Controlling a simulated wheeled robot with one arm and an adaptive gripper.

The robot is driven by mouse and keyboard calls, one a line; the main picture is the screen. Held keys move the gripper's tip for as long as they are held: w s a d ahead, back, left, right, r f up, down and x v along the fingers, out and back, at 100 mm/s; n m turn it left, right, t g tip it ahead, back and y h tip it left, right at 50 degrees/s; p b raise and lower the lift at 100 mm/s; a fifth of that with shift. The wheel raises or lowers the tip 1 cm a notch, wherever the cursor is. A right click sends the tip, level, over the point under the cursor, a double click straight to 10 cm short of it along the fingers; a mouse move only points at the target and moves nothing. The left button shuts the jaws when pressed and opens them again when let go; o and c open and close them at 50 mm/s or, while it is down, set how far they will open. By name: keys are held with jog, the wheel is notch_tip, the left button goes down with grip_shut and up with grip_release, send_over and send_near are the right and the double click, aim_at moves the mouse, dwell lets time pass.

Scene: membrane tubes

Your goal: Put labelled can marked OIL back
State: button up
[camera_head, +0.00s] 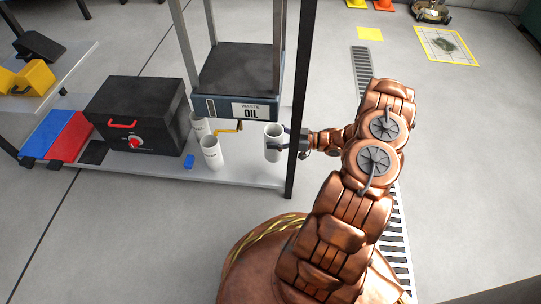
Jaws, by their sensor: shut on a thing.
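My gripper (283,148) is at the right end of the shelf, partly behind the dark upright post, and is shut on a white can (273,138). The can is upright with its open top showing; no label on it is readable from here. I cannot tell whether its base touches the shelf. A blue-grey unit (222,103) to the upper left bears a sign (251,112) reading WASTE OIL. Two more white cans stand left of my gripper, one in front (212,153) and one partly hidden behind it (198,128).
The shelf (235,175) has clear space at its front. A yellow crank handle (228,129) sticks out above the cans. A black box (137,110) with a red handle and a small blue block (189,161) stand left. The dark post (300,100) is close beside my gripper.

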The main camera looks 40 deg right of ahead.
jog(key=shift+f+b, duration=1.25)
jog(key=shift+f, duration=2.25)
jog(key=shift+f, duration=0.1)
jog(key=o, duration=1.1)
jog(key=shift+c, duration=0.2)
jog(key=p+v, duration=0.4)
jog(key=v, duration=0.8)
jog(key=shift+p, duration=0.4)
